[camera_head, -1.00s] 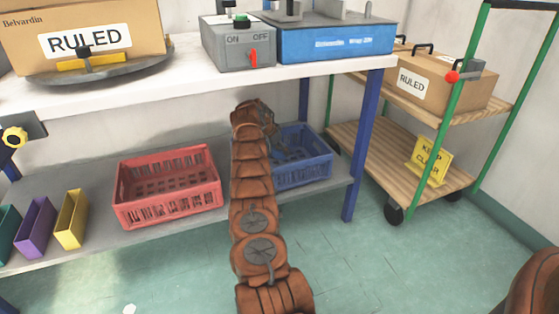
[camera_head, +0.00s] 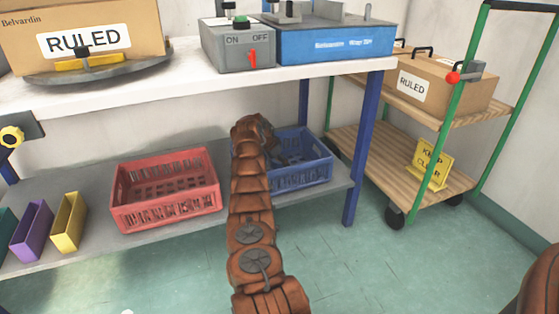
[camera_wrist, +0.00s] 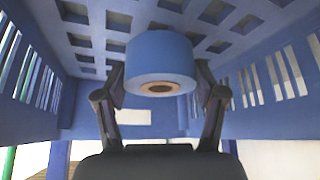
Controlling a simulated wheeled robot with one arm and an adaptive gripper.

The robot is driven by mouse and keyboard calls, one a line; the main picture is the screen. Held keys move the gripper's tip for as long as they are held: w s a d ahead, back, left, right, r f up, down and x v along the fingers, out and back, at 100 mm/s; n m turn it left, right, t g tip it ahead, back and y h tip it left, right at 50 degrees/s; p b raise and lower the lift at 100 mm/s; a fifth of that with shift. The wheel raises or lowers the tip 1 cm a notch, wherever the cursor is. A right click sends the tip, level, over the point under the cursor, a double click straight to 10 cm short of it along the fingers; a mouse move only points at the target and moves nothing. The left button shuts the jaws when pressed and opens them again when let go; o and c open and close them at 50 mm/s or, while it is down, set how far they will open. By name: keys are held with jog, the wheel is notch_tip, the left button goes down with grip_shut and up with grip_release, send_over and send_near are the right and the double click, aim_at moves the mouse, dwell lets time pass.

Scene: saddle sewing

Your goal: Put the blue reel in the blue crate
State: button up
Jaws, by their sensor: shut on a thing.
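The blue reel (camera_wrist: 160,62) is between the fingers of my gripper (camera_wrist: 160,85) in the wrist view, its brown-ringed core facing the camera. The gripper is shut on it. The blue crate (camera_wrist: 285,75) surrounds the reel in the wrist view, with slotted walls on both sides and its perforated floor behind the reel. I cannot tell whether the reel touches the floor. In the head view the blue crate (camera_head: 310,175) stands on the lower shelf, partly hidden by my arm. My gripper (camera_head: 285,155) reaches into it there, and the reel is hard to make out.
A red crate (camera_head: 165,212) stands left of my arm on the lower shelf (camera_head: 90,240). Yellow (camera_head: 68,222) and purple (camera_head: 32,230) bins stand further left. The bench top (camera_head: 200,80) overhangs the shelf, and a blue leg (camera_head: 364,150) stands right of the blue crate.

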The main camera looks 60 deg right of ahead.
jog(key=shift+f, duration=0.2)
jog(key=o, duration=1.3)
jog(key=shift+o, duration=0.2)
jog(key=shift+r, duration=0.1)
jog(key=shift+r, duration=0.65)
jog(key=p+v, duration=0.3)
jog(key=v, duration=0.8)
jog(key=shift+a+r, duration=0.25)
